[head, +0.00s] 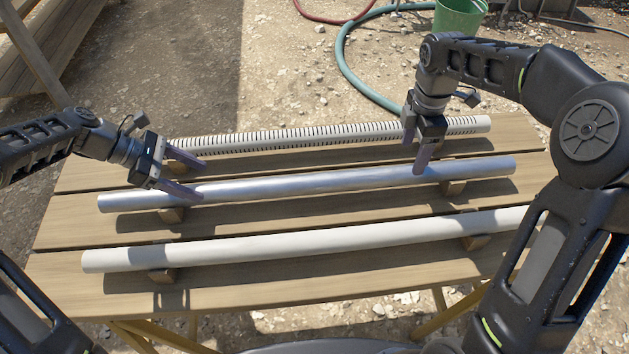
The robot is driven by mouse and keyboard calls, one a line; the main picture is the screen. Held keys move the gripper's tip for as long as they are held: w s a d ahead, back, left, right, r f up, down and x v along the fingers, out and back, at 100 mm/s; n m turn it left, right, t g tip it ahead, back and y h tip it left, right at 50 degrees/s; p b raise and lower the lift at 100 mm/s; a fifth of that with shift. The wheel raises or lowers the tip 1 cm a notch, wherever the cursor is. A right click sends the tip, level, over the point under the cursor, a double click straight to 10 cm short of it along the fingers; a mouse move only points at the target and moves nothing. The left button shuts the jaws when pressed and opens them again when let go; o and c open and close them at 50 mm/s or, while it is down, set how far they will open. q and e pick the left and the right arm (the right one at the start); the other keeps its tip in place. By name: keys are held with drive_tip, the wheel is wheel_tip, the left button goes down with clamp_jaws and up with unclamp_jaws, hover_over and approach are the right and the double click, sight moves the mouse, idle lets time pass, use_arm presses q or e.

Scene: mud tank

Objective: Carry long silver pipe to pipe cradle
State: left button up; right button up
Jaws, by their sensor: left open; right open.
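The long silver pipe (310,185) lies across the wooden table as the middle of three pipes. It rests on small wooden blocks (172,215), one near each end. My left gripper (203,182) is open near the pipe's left part; one finger overlaps the pipe in view, the other is behind it. My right gripper (414,155) is open above the pipe's right part, fingers pointing down, with one fingertip overlapping the pipe. I cannot tell whether either gripper touches it. No separate pipe cradle can be made out beyond the blocks under the pipes.
A slotted white pipe (300,139) lies behind the silver one, and a plain white pipe (290,246) lies in front on blocks. Bare planks of the table (80,215) show between them. A green bucket (460,17) and hose (345,55) are on gravel behind.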

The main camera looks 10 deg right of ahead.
sight(214, 186)
use_arm(q)
drive_tip(key=x, duration=0.7)
drive_tip(key=shift+d+f, duration=0.25)
use_arm(e)
wheel_tip(214, 186, down, 8)
drive_tip(key=shift+r, duration=0.2)
use_arm(q)
drive_tip(key=shift+c, duration=0.3)
use_arm(e)
drive_tip(key=shift+c, duration=0.3)
use_arm(q)
clamp_jaws()
use_arm(e)
clamp_jaws()
use_arm(q)
drive_tip(key=shift+r, duration=0.1)
use_arm(e)
drive_tip(key=shift+r, duration=0.1)
